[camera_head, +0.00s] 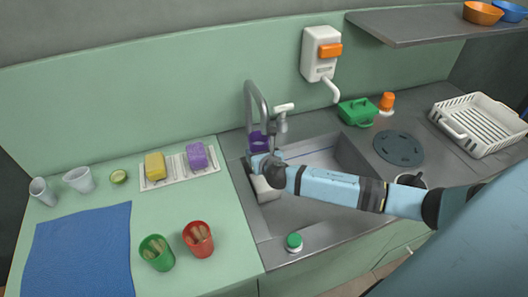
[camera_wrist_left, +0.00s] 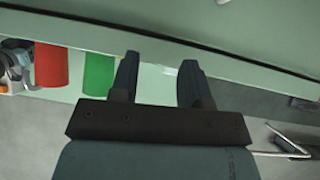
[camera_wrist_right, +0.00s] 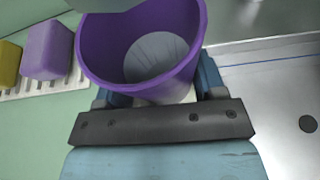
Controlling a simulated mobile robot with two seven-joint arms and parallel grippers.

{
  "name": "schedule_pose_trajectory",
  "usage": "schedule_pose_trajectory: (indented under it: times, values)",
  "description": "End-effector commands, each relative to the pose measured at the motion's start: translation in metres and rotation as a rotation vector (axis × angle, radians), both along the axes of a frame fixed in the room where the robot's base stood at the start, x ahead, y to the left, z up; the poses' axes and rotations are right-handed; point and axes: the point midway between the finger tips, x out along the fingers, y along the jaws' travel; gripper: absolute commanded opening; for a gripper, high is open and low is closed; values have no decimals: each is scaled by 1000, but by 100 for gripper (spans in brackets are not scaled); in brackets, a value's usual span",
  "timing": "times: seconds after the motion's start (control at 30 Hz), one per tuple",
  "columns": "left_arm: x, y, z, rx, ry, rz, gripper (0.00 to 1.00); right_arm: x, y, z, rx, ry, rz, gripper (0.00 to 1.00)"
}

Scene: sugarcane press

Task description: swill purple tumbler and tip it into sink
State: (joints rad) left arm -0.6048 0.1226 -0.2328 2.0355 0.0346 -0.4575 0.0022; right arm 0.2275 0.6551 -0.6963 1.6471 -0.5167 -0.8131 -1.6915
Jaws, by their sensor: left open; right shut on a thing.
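The purple tumbler (camera_head: 259,141) is upright or nearly so, close to the grey tap (camera_head: 262,105) at the sink's back left. In the right wrist view the tumbler (camera_wrist_right: 88,52) is between my fingers, with its open mouth towards the camera. A greyish, streaked surface shows inside; I cannot tell whether it is liquid. My right gripper (camera_head: 259,160) is shut on the tumbler. The steel sink (camera_head: 320,205) lies partly behind my right arm. My left gripper (camera_wrist_left: 158,75) is open and empty near the counter edge, outside the head view.
A red cup (camera_head: 198,239) and a green cup (camera_head: 157,253) with brown sticks stand on the left counter. A yellow sponge (camera_head: 155,166) and purple sponge (camera_head: 197,156) lie on a rack. A green-capped item (camera_head: 294,242) stands on the sink's front rim. A white dish rack (camera_head: 478,125) is right.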

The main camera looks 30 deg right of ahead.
Motion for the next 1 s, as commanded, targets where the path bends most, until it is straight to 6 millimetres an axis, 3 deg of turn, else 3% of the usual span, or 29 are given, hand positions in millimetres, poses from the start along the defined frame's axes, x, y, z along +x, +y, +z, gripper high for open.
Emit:
schedule_pose_trajectory:
  times: [0.37, 0.7, 1.0]
  values:
    - [-1, 0, 15, 0, 0, -1, 43, -18, 9, 2, 0, -1, 1, 32]
    - [-1, 0, 22, 0, 0, -1, 43, -23, -10, 1, 0, -1, 0, 32]
    - [-1, 0, 21, 0, 0, -1, 43, -23, -10, 1, 1, -1, 0, 32]
